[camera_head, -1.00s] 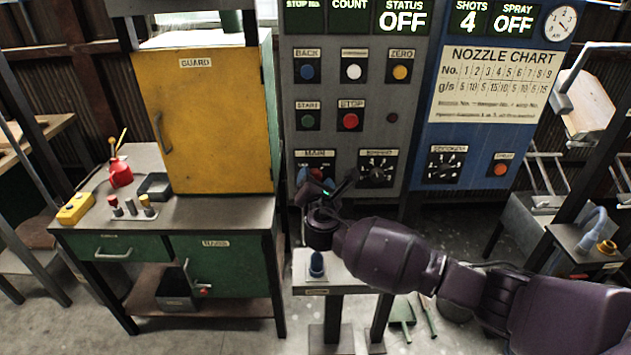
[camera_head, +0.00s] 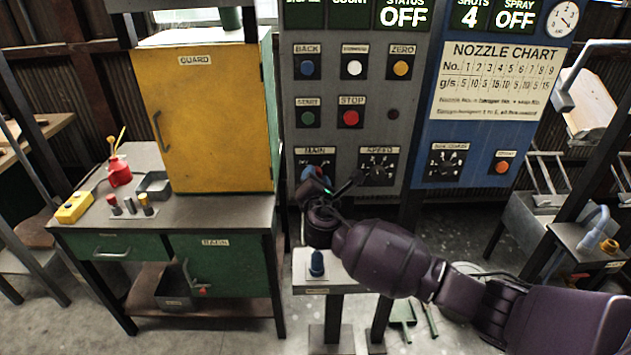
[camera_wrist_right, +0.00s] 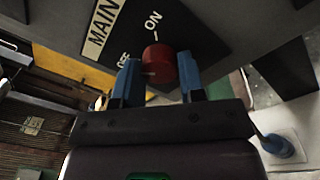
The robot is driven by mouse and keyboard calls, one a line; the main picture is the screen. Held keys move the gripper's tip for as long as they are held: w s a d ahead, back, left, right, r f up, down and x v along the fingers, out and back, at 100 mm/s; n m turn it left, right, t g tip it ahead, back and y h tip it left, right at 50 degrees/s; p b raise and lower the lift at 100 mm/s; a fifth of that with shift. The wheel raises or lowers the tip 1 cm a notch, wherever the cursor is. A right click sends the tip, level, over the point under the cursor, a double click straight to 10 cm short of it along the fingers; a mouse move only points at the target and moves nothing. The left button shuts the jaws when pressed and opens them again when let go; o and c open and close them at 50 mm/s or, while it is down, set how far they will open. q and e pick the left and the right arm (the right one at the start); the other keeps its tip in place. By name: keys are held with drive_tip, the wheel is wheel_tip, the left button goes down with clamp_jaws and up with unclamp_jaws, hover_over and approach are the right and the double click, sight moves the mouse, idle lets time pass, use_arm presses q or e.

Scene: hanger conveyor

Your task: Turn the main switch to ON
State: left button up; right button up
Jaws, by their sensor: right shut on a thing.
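The main switch is a red knob (camera_wrist_right: 159,66) on a black plate marked MAIN, OFF and ON, seen in the right wrist view. In the head view its label plate (camera_head: 316,153) shows at the lower left of the grey panel, and my gripper hides most of the knob. My right gripper (camera_wrist_right: 160,80) has its two blue fingers on either side of the red knob and is shut on it. A white mark on the knob's side faces toward the OFF side. The STATUS display (camera_head: 404,17) reads OFF. My left gripper is not in view.
The speed dial (camera_head: 378,168) is just right of the main switch. The red STOP button (camera_head: 351,118) is above. The green bench (camera_head: 120,245) is at left.

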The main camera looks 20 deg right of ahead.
use_arm(q)
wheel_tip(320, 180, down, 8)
drive_tip(key=b, duration=0.7)
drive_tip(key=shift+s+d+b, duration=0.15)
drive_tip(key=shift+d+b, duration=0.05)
drive_tip(key=shift+b, duration=0.1)
use_arm(e)
drive_tip(key=m+h, duration=0.1)
drive_tip(key=m, duration=1.5)
drive_tip(key=shift+a+f+m, duration=0.1)
drive_tip(key=shift+m, duration=0.3)
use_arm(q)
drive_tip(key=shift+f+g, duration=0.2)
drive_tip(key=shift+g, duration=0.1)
use_arm(e)
drive_tip(key=o, duration=0.9)
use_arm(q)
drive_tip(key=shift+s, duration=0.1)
use_arm(e)
drive_tip(key=v, duration=1)
drive_tip(key=shift+s+a, duration=0.15)
drive_tip(key=shift+s, duration=0.25)
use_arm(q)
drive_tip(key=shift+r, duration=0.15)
